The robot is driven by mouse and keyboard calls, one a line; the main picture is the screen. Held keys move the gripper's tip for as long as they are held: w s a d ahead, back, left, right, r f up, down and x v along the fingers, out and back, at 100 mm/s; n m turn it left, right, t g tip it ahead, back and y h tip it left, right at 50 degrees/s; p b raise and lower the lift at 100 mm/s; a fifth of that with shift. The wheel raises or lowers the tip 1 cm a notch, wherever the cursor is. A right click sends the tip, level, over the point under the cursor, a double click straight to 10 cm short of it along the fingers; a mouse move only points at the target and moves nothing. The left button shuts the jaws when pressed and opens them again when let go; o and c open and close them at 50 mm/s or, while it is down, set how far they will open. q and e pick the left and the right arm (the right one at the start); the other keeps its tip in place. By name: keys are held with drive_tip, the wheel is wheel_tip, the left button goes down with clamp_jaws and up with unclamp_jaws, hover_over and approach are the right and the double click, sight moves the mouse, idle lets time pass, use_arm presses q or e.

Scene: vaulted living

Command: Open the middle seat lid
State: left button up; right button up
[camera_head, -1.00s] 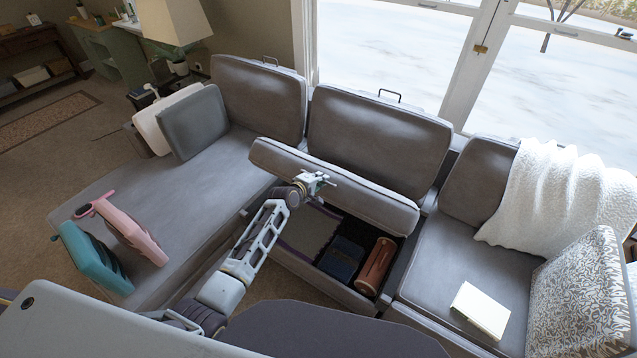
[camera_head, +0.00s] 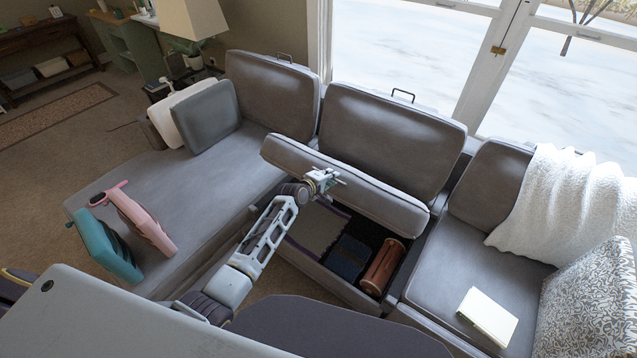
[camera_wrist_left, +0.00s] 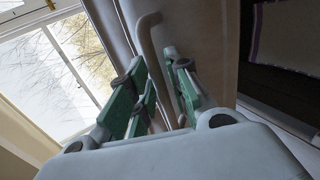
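The middle seat lid (camera_head: 378,192) of the grey sofa is raised and tilted, its front edge well above the storage box (camera_head: 318,272). My left gripper (camera_head: 325,180) is at the lid's front edge, left of its middle. In the left wrist view, a bent bar handle (camera_wrist_left: 152,45) on the lid runs between the green fingers of my left gripper (camera_wrist_left: 161,72), which appear closed around it. The exact finger contact is partly hidden. My right gripper is in neither view.
The open box holds a folded cloth (camera_head: 316,228), a dark blue item (camera_head: 347,257) and a brown cylinder (camera_head: 383,266). A book (camera_head: 488,316) and white throw (camera_head: 560,205) lie on the right seat.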

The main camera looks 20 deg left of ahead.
use_arm(q)
drive_tip(key=v, duration=1.1)
drive_tip(key=shift+s+r, duration=0.2)
drive_tip(key=shift+s, duration=0.1)
drive_tip(key=shift+a, duration=0.1)
idle(0.8)
